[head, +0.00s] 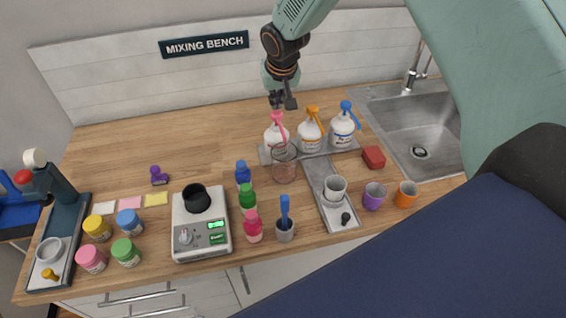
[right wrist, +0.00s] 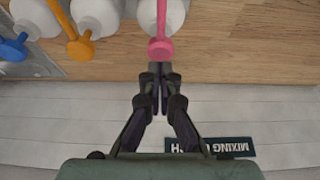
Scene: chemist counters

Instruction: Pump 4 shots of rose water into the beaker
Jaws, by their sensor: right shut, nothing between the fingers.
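Three white pump bottles stand in a row on a grey tray (head: 350,154) at the back of the counter. The one with the pink pump (head: 277,128) is leftmost, beside the orange-pump bottle (head: 311,131) and the blue-pump bottle (head: 342,128). A clear glass beaker (head: 284,166) with a pinkish look stands just in front of the pink-pump bottle. My right gripper (head: 283,101) is shut and empty, above the pink pump. In the right wrist view its fingertips (right wrist: 158,70) are close to the pink pump head (right wrist: 160,47); contact cannot be told. My left gripper is out of view.
Blue, green and pink small bottles (head: 248,200) stand left of the beaker, near a scale (head: 201,240) with a black bowl. A sink (head: 425,130) is at the far right. The back-left counter is mostly clear.

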